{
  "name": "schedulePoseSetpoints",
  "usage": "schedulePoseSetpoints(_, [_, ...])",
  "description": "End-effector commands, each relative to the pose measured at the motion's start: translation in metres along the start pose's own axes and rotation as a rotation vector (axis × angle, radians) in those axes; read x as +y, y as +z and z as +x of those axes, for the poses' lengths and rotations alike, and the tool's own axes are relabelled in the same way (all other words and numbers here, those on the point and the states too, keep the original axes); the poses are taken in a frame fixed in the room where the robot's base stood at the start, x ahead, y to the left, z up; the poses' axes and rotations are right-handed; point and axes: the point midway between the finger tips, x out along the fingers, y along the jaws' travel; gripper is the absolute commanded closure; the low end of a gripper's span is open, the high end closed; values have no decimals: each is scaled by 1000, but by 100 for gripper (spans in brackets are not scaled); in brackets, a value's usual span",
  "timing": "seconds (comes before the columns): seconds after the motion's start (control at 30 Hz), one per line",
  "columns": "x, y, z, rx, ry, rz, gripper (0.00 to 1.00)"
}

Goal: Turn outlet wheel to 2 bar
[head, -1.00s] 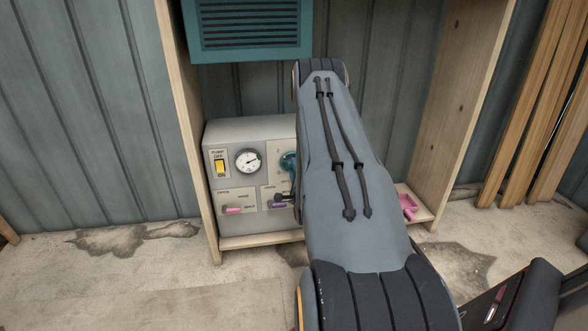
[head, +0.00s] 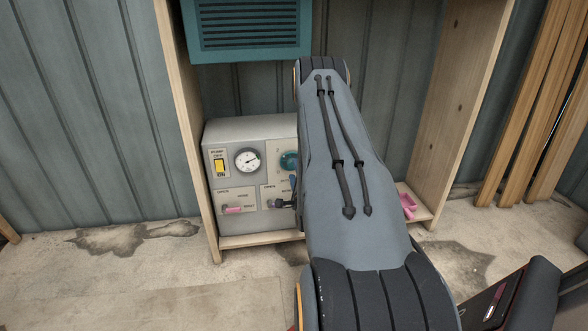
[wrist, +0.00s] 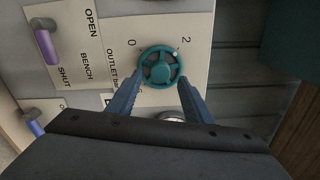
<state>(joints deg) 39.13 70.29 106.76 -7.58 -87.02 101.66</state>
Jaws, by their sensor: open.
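The teal outlet wheel (wrist: 160,67) sits on the pump unit's panel in the wrist view, between the printed marks 0 and 2. A small light dot shows on its rim on the side toward the 2. In the head view the wheel (head: 289,161) is partly covered by my arm. My gripper (wrist: 155,85) is open in the wrist view, its two blue fingers spread to either side of the wheel's lower part. I cannot tell whether they touch the rim. The gauge (head: 247,160) has a white face with a dark needle; its reading is too small to tell.
The grey pump unit (head: 225,135) stands in a wooden frame (head: 183,120). A yellow pump switch (head: 220,166) and a pink lever (head: 233,210) are on its front. A pink object (head: 408,205) lies on the shelf at right.

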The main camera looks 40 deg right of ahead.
Motion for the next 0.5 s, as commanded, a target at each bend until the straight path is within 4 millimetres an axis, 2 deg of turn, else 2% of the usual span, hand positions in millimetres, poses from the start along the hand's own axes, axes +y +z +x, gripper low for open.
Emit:
schedulePoseSetpoints(0.03, [0,-1,-10,2,4,1,54])
schedulePoseSetpoints(0.2, [0,-1,-34,2,3,1,54])
schedulePoseSetpoints(0.33, [0,-1,-44,2,1,0,54])
schedulePoseSetpoints(0.5, [0,-1,-47,1,1,0,54])
